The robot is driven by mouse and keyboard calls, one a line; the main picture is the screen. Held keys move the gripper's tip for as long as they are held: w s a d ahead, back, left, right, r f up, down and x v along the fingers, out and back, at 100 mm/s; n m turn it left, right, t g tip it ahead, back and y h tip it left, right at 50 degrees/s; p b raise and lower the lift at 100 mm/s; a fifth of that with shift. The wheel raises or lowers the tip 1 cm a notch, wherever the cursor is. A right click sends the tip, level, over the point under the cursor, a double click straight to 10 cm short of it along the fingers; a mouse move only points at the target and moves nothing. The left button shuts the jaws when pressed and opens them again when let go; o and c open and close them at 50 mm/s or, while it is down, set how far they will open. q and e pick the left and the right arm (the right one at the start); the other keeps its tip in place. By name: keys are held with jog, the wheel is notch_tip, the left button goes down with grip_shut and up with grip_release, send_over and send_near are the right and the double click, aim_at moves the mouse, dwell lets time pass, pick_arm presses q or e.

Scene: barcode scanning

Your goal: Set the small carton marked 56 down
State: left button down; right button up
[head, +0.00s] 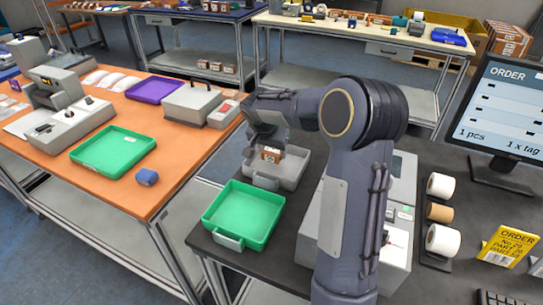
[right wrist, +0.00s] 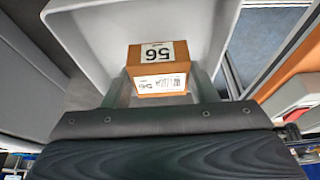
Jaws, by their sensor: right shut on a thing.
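The small brown carton (head: 270,155) is held in my right gripper (head: 268,149) over the grey tray (head: 296,168) on the dark table. The grey tray (right wrist: 86,36) surrounds the carton in that view. I cannot tell whether the carton touches the tray floor. My left gripper is not in view.
An empty green tray (head: 243,214) stands just in front of the grey tray. A grey machine (head: 398,215) and label rolls (head: 440,212) are to the right, with a monitor (head: 505,115) behind.

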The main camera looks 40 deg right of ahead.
aim_at(272, 157)
jog(key=shift+w+f, duration=0.2)
jog(key=shift+f, duration=1.65)
jog(key=shift+f, duration=0.15)
jog(key=o, duration=1)
jog(key=shift+o, duration=0.2)
jog(key=shift+r, duration=0.3)
jog(key=v, duration=1.1)
jog(key=shift+r, duration=0.35)
jog(key=shift+s+a+f, duration=0.1)
jog(key=shift+a, duration=0.1)
